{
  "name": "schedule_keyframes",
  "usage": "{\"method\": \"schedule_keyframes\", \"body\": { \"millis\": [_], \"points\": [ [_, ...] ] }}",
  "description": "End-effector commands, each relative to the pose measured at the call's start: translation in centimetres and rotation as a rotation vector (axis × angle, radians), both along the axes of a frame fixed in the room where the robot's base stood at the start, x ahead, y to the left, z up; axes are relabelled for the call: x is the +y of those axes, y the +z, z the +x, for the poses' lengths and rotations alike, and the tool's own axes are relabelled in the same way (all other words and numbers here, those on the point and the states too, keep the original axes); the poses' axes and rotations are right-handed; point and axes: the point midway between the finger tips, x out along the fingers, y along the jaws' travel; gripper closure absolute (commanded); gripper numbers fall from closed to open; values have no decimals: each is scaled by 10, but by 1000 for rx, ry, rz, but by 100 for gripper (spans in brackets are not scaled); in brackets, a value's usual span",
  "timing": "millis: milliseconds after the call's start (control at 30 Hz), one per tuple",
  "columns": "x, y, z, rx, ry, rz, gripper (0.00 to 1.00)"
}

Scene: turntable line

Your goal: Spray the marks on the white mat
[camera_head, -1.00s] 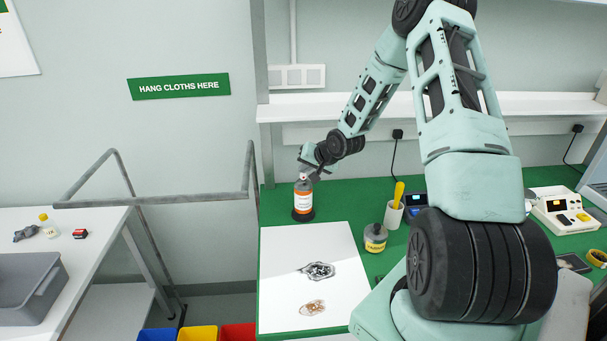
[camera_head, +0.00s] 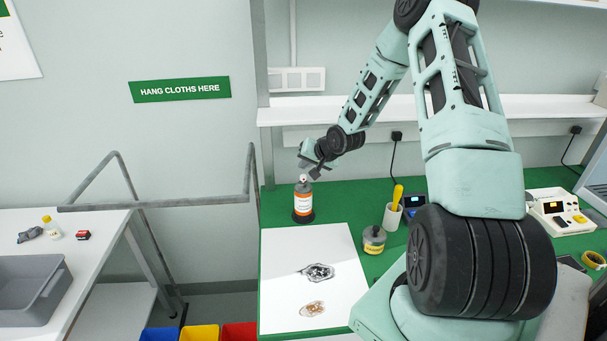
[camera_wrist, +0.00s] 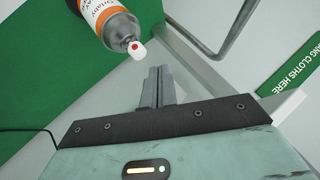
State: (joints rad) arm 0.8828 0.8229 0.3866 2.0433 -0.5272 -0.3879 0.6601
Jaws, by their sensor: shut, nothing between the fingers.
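A spray can (camera_head: 303,200) with an orange and white label stands upright on the green bench, just behind the white mat (camera_head: 285,262). It also shows in the wrist view (camera_wrist: 108,22), its white nozzle with a red dot close to my fingertips. The mat bears a dark grey mark (camera_head: 318,272) and a smaller brown mark (camera_head: 312,309). My gripper (camera_head: 316,173) is above the can's top, slightly to the right. In the wrist view my gripper (camera_wrist: 159,72) is shut and empty, its fingers together, apart from the nozzle.
A metal rail (camera_head: 160,202) is at the left. A grey bin (camera_head: 30,290) sits on the left table. A shelf (camera_head: 360,108) runs behind my arm.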

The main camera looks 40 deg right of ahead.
Motion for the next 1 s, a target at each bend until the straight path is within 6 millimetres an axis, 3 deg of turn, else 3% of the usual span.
{"method": "schedule_keyframes", "body": {
  "millis": [33,467,1000],
  "points": [
    [0,10,0,-1,-1,-1,100],
    [0,50,0,0,0,0,100],
    [0,49,0,0,0,0,100]
  ]
}}
